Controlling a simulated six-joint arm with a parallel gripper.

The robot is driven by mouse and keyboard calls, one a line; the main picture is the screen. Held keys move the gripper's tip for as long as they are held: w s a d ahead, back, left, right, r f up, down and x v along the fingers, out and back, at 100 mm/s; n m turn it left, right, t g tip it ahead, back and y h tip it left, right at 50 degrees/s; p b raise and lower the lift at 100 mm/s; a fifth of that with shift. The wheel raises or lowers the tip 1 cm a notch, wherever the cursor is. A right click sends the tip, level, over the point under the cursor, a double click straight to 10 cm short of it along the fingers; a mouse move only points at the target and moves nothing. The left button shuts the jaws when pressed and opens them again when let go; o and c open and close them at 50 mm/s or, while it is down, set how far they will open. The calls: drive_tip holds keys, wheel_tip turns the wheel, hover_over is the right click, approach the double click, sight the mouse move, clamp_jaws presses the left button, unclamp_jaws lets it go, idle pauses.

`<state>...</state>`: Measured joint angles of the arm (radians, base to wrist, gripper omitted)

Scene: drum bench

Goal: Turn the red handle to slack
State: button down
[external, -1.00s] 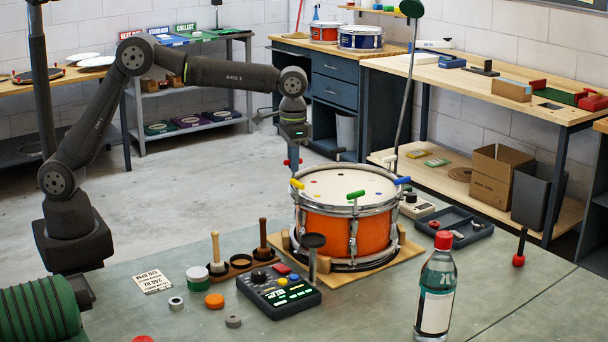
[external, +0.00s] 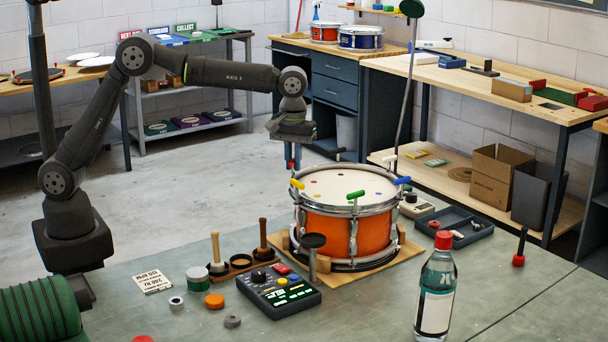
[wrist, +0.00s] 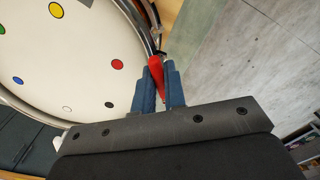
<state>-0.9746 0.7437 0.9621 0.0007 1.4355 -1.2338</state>
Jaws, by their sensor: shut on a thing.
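The orange drum (external: 345,230) stands on a wooden base on the bench, with coloured handles around its rim. My gripper (external: 292,164) is at the drum's far left rim, pointing down. In the wrist view, its two blue fingers (wrist: 160,88) are shut on the red handle (wrist: 156,68), which sticks out between them beside the rim. The yellow handle (external: 297,184), green handle (external: 356,195) and blue handle (external: 402,181) show on the rim. The drum head (wrist: 70,60) has coloured dots.
A control box (external: 279,290) with a lit display stands in front of the drum, near a dark round pad on a post (external: 313,242). A bottle (external: 436,290) stands front right. A grey tray (external: 455,226) lies right of the drum.

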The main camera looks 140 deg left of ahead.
sight(293, 159)
drive_tip(key=n, duration=0.4)
drive_tip(key=shift+f, duration=0.1)
drive_tip(key=n, duration=0.5)
drive_tip(key=shift+n, duration=0.3)
idle(0.4)
drive_tip(key=c, duration=1.5)
unclamp_jaws()
wheel_tip(293, 159, up, 18)
drive_tip(key=shift+f, duration=0.25)
